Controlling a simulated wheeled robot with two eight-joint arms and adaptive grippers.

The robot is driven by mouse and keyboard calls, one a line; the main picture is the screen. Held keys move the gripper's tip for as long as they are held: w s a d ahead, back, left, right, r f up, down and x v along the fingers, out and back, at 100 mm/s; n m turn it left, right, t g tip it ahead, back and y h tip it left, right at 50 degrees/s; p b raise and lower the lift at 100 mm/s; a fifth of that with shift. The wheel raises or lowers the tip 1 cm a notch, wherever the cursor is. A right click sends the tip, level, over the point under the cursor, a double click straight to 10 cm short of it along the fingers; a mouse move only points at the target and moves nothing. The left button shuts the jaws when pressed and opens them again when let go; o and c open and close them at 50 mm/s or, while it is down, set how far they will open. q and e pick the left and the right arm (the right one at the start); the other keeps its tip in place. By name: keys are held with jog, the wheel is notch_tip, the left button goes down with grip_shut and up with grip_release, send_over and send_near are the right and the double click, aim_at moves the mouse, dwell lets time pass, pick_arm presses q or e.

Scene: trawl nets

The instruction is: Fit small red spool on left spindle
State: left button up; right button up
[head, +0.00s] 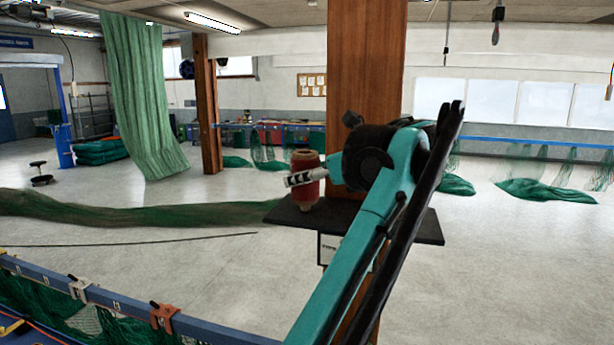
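A red spool (306,194) with a tan top stands upright at the left end of a dark shelf (422,228) on the wooden post. My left arm, teal and black, rises from the bottom middle and bends left in front of the post. The pale, black-marked finger of my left gripper (300,179) lies across the front of the spool. The other finger is not visible, so I cannot tell whether the gripper is closed on the spool. I cannot make out a spindle. My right gripper is not in view.
The thick wooden post (367,60) rises behind my arm. A blue rail (125,306) with clips and green netting crosses the lower left. A long green net (130,212) lies on the floor. Open floor surrounds the post.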

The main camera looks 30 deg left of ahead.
pick_arm(q)
jog(key=shift+f+b, duration=0.5)
jog(key=shift+f, duration=0.25)
jog(key=o, duration=1.3)
jog(key=v, duration=1.2)
